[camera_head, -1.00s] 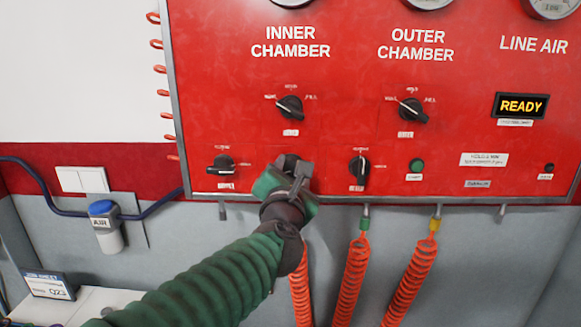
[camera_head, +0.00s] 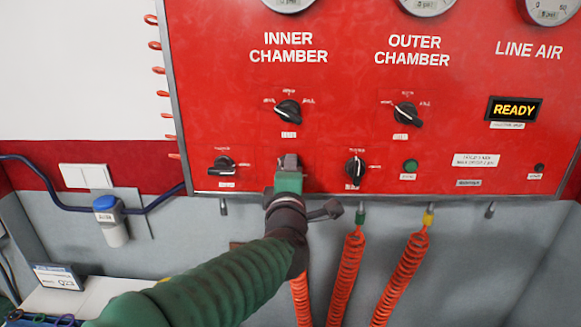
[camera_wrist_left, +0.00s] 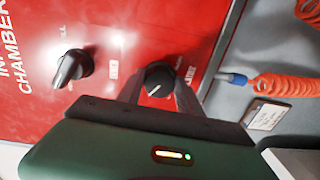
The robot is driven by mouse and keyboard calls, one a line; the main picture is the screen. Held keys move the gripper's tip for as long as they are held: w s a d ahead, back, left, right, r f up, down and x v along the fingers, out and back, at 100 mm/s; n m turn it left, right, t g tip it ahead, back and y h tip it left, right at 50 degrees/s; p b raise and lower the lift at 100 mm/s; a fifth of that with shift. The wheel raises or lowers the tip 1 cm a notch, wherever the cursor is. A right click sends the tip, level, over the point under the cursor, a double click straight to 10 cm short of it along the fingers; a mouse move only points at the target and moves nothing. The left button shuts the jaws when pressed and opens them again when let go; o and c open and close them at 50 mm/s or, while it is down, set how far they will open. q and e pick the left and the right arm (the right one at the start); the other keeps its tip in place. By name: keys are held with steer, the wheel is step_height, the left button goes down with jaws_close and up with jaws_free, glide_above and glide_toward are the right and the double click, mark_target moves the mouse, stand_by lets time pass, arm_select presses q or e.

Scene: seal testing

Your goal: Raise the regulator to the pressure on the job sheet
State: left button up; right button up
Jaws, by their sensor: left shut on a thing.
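A round black knob with a white pointer line (camera_wrist_left: 158,80) sits on the red panel (camera_head: 230,60); I take it to be the regulator. My left gripper (camera_head: 289,164) is shut on it, with one finger on each side in the left wrist view. In the head view the gripper hides most of the knob. The gauges (camera_head: 427,5) at the top are cut off, so I cannot read them. A small printed card (camera_head: 57,277) stands at lower left; I cannot tell whether it is the job sheet. My right gripper is not in view.
Black selector knobs (camera_head: 288,111) (camera_head: 406,114) sit above, with others (camera_head: 222,164) (camera_head: 355,169) on either side of my gripper. A green button (camera_head: 411,166) and a READY display (camera_head: 514,109) are at right. Orange coiled hoses (camera_head: 346,278) hang below the panel.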

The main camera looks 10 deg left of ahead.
arm_select(q)
steer(key=m+p, duration=0.2)
steer(key=m, duration=0.1)
steer(key=m+p, duration=0.1)
steer(key=m, duration=0.3)
steer(key=m+p, duration=0.2)
steer(key=m, duration=0.2)
steer(key=shift+f+y+p, duration=0.3)
steer(key=shift+f+p, duration=0.05)
steer(key=shift+m, duration=0.4)
steer(key=o, duration=1)
steer(key=shift+o, duration=1.3)
steer(key=shift+w, duration=0.1)
steer(key=shift+o, duration=0.5)
steer(key=shift+w, duration=0.15)
